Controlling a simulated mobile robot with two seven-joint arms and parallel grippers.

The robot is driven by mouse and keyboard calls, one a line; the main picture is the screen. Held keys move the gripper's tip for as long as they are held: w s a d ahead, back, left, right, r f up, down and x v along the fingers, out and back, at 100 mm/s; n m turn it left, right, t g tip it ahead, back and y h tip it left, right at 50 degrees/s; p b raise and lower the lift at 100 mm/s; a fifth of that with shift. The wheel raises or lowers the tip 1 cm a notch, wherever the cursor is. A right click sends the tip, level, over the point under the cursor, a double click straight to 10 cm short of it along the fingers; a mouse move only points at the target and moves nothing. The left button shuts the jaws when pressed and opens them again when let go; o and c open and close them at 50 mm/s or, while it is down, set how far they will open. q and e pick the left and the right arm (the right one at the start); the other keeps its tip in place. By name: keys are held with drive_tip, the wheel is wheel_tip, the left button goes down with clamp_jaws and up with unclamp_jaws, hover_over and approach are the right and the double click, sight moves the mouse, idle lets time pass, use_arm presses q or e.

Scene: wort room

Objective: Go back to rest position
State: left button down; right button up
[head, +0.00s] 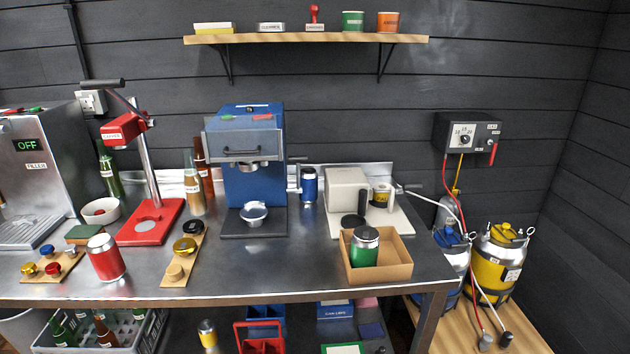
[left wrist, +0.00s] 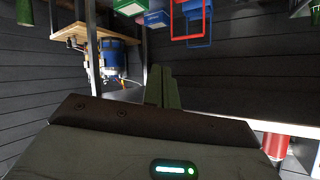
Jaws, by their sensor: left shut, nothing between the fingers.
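My left gripper (left wrist: 162,75) shows in the left wrist view as two dark green fingers side by side, shut with nothing between them. It is in free space, apart from the things around it. Neither gripper shows in the head view, and my right gripper is in neither view. The steel workbench (head: 310,272) fills the middle of the head view. A red can (head: 105,258) stands near its front edge; a red cylinder, probably this can, also shows at the lower right of the left wrist view (left wrist: 275,144).
A cardboard box (head: 380,271) holds a green can (head: 364,247). A red capper (head: 150,222), a blue machine (head: 254,165) and a wooden holder (head: 180,268) crowd the bench. A grey crate (head: 140,335) sits below. A yellow keg (head: 497,262) stands right. The bench's front middle is clear.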

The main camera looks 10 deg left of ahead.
use_arm(q)
drive_tip(key=s+d+f+n+g, duration=0.3)
drive_tip(key=s+d, duration=0.4)
drive_tip(key=d, duration=0.4)
drive_tip(key=shift+s+d+f, duration=0.2)
drive_tip(key=shift+d+f, duration=0.05)
drive_tip(key=shift+f, duration=0.25)
